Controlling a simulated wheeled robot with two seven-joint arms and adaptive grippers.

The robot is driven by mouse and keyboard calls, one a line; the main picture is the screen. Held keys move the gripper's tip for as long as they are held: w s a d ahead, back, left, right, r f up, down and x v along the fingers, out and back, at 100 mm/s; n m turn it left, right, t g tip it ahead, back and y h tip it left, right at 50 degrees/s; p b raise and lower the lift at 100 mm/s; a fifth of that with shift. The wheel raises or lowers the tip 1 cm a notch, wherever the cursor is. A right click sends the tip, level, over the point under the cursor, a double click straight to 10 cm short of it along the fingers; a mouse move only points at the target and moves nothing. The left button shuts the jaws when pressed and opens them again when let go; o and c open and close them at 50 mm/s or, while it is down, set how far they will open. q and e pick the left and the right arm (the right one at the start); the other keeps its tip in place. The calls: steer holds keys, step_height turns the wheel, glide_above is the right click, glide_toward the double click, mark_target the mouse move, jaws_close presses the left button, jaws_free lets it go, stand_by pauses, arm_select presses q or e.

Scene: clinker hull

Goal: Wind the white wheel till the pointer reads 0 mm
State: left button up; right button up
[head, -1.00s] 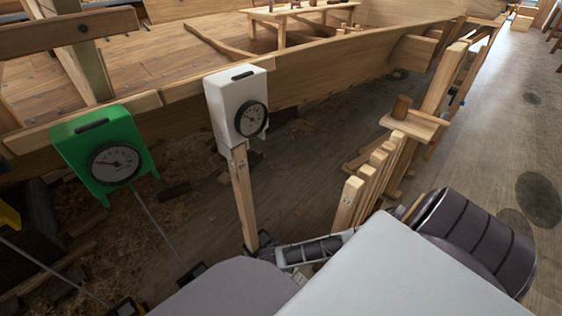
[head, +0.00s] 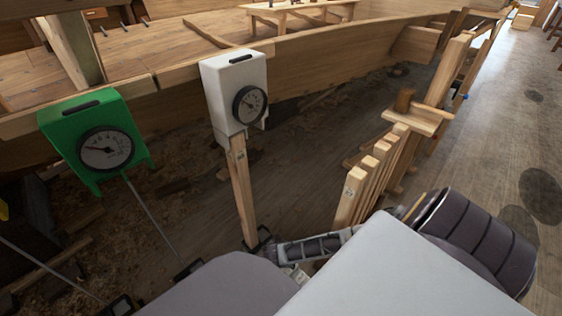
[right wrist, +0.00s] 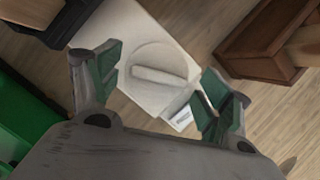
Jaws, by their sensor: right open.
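In the right wrist view a round white wheel (right wrist: 182,58) with a raised straight bar across its middle sits on a white body (right wrist: 112,28). My right gripper (right wrist: 160,72) is open, with one green-padded finger on each side of the wheel. The fingers look apart from it. A small pale plate with dark marks (right wrist: 182,118) lies by the right finger, too small to read. My left gripper is not in view.
A green box (head: 68,130) with a similar dial stands to the left in the head view. Thin struts slant to the floor. The planked hull (head: 320,55) lies behind. Upright wooden slats (head: 370,175) and a small shelf (head: 417,120) stand to the right.

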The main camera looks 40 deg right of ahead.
steer(key=shift+c, duration=0.4)
steer(key=c, duration=0.9)
steer(key=shift+c, duration=0.2)
steer(key=shift+p, duration=0.35)
